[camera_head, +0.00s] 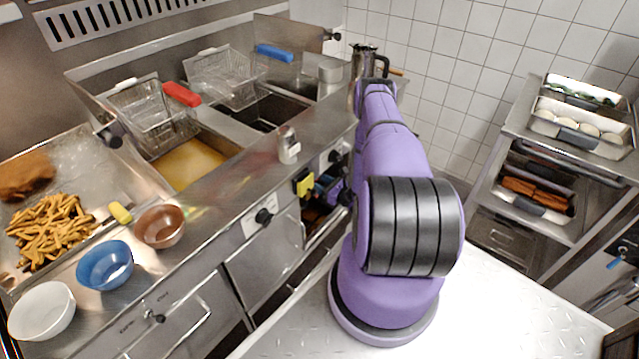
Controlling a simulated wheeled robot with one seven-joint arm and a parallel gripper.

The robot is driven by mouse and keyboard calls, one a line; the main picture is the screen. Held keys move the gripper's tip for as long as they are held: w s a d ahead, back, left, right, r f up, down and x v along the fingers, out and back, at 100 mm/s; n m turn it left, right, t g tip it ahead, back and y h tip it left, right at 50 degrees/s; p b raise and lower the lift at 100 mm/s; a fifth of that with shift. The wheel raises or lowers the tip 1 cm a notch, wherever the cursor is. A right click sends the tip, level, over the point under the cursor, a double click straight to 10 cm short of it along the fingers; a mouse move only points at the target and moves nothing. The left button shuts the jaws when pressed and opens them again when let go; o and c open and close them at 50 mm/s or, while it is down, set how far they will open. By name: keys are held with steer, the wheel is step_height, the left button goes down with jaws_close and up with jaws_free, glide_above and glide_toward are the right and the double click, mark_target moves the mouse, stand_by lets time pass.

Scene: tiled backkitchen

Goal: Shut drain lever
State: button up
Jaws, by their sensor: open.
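My purple arm reaches over to the fryer front, and its end shows only in part beside the open cabinet under the right fryer. My gripper (316,187) is small and dark there, partly hidden by my arm, with its jaws open. A small yellow piece (304,184) shows right at the gripper's left side. I cannot tell whether it is the drain lever's handle or part of my gripper. No other lever can be made out; the cabinet's inside is dark and mostly covered. I cannot tell whether the gripper touches anything.
Two fryer vats hold baskets with a red handle (182,95) and a blue handle (274,53). A metal shaker (288,144) stands on the counter edge. Bowls and fries (52,228) are at left. A food-pan shelf (540,172) is at right.

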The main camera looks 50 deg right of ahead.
steer(key=shift+w, duration=0.6)
steer(key=shift+a, duration=0.1)
jaws_close()
